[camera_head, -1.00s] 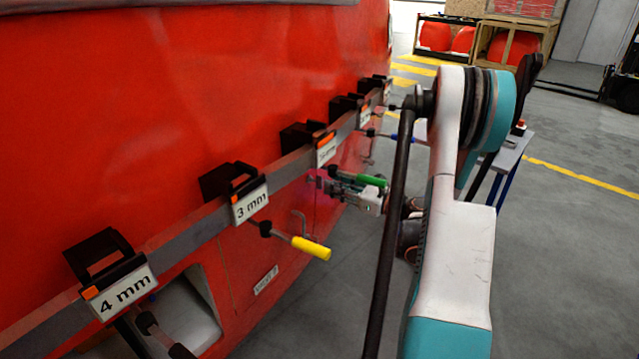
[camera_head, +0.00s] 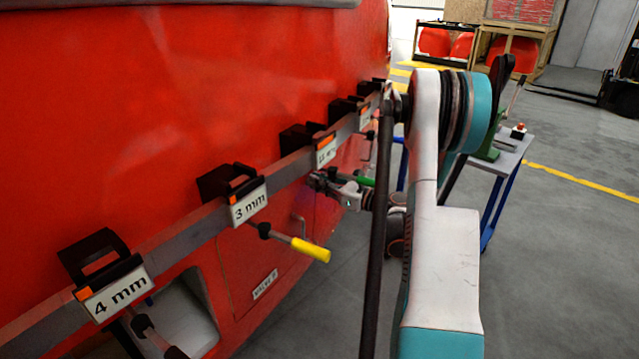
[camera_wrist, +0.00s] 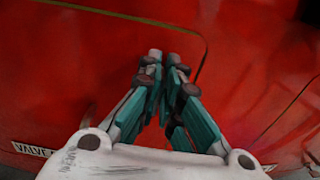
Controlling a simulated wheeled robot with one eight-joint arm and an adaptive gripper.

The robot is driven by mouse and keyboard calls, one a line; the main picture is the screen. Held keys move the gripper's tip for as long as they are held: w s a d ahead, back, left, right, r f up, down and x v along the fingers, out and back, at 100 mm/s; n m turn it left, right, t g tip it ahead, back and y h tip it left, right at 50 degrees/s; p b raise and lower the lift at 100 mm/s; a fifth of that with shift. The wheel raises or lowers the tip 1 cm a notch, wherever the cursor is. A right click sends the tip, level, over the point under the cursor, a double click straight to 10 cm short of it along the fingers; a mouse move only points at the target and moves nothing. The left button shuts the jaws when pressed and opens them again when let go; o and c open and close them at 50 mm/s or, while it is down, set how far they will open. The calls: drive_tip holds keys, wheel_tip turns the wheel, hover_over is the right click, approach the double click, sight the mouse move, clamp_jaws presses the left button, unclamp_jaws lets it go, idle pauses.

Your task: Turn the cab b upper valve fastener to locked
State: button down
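My gripper (camera_head: 330,184) is by the red nosecone's lower side, just under the grey rail, in the head view. In the wrist view my gripper (camera_wrist: 165,57) points at the red surface, its two teal-and-grey fingers converging with tips almost together. I see nothing held between them. A dark curved panel seam (camera_wrist: 206,62) runs past the tips on the right. A label reading VALVE (camera_wrist: 30,149) is at the lower left; a valve label (camera_head: 265,284) is also on the panel in the head view. I cannot make out the upper fastener in either view.
The grey rail (camera_head: 185,228) carries black holders with labels such as 3 mm (camera_head: 249,205) and 4 mm (camera_head: 115,293). A yellow-handled tool (camera_head: 308,249) and a green-handled tool (camera_head: 357,180) hang there. A small table (camera_head: 510,150) stands right. The floor between is free.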

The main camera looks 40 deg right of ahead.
drive_tip(key=shift+m, duration=0.4)
drive_tip(key=m, duration=0.1)
drive_tip(key=m+b, duration=0.1)
drive_tip(key=m, duration=0.1)
drive_tip(key=m+b, duration=0.1)
drive_tip(key=shift+d+f+m, duration=0.15)
drive_tip(key=shift+d+m, duration=0.15)
drive_tip(key=shift+w+d+f+m+b, duration=0.15)
drive_tip(key=shift+m+b, duration=0.35)
drive_tip(key=shift+m, duration=1.55)
drive_tip(key=shift+s+d+f+m+b, duration=0.15)
drive_tip(key=shift+m+b, duration=0.3)
drive_tip(key=shift+m, duration=1.65)
drive_tip(key=shift+w+f+m+b, duration=0.15)
drive_tip(key=shift+m+b, duration=0.35)
drive_tip(key=shift+m, duration=1.55)
drive_tip(key=c, duration=1.8)
unclamp_jaws()
